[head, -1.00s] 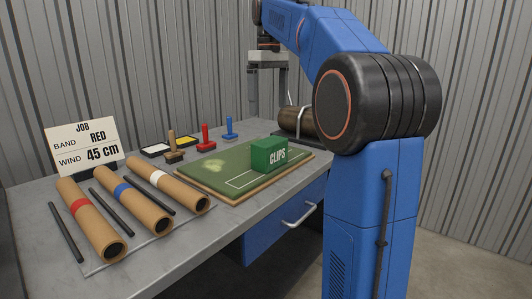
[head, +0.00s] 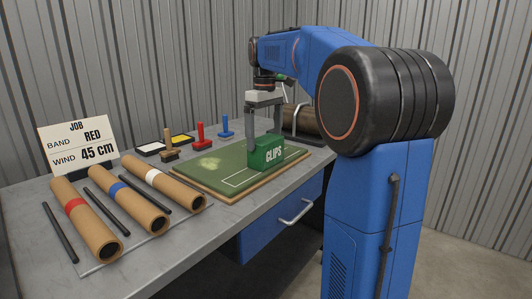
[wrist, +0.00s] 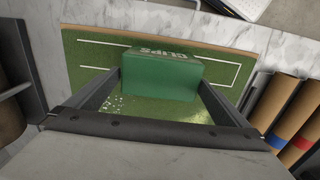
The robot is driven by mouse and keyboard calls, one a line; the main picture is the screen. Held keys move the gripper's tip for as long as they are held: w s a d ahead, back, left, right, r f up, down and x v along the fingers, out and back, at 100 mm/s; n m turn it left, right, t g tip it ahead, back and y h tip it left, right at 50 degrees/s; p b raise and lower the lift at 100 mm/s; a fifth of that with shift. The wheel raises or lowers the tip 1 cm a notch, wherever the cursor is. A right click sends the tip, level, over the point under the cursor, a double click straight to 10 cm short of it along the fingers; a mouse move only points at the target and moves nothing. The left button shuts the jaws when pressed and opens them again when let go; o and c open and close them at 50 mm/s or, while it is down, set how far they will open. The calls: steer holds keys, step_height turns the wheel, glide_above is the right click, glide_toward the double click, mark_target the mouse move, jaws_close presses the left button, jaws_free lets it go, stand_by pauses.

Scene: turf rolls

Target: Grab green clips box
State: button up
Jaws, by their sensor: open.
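The green clips box (head: 267,152) stands on a green turf board (head: 208,176) with white lines, near the board's right side. My gripper (head: 263,137) is open and reaches down at the box. One finger shows at the box's left edge, and the other finger's tip is partly hidden behind the box. In the wrist view the box (wrist: 161,76) sits between the ends of the two spread fingers. I cannot tell whether either finger touches it.
Cardboard tubes with red (head: 82,215), blue (head: 125,199) and white (head: 163,183) bands lie left of the board among black rods. Red (head: 200,135) and blue (head: 224,126) stamps stand behind. A job sign (head: 78,147) is at left. A dark roll (head: 303,120) lies behind the gripper.

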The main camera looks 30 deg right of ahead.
mark_target(266, 150)
steer(key=shift+s+f, duration=0.15)
steer(key=shift+f, duration=1.15)
steer(key=shift+s+f, duration=0.1)
steer(key=shift+f, duration=1.2)
steer(key=shift+c, duration=0.3)
steer(key=c, duration=0.9)
